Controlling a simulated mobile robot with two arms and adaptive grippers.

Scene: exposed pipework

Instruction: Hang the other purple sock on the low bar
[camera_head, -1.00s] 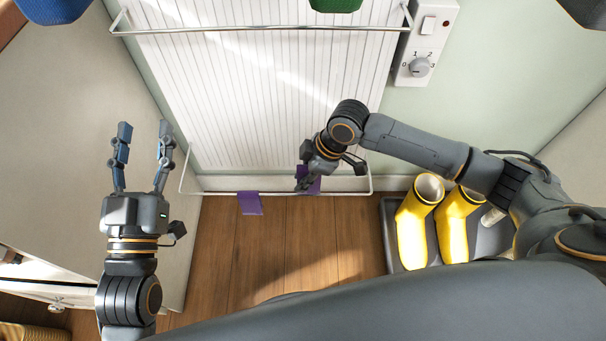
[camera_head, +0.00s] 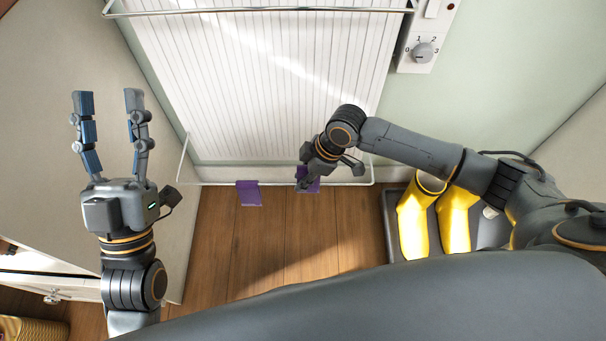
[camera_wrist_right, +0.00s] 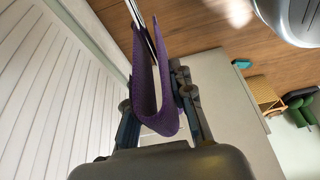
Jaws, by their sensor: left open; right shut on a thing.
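The low bar (camera_head: 220,184) is a thin metal rail across the bottom of the radiator. One purple sock (camera_head: 249,193) hangs over it, left of centre. The other purple sock (camera_head: 313,183) is at the bar further right, in my right gripper (camera_head: 304,184), which partly hides it. In the right wrist view this sock (camera_wrist_right: 171,115) is folded in a U between my right fingers, and the bar (camera_wrist_right: 155,35) appears to run between its two halves. My left gripper (camera_head: 108,100) is open and empty, left of the radiator, apart from the bar.
The white ribbed radiator (camera_head: 250,90) has an upper rail (camera_head: 260,10). A control box (camera_head: 421,55) is on the wall to the right. Yellow boots (camera_head: 455,220) stand on a dark tray (camera_head: 391,225). Wooden floor (camera_head: 270,240) below the bar is clear.

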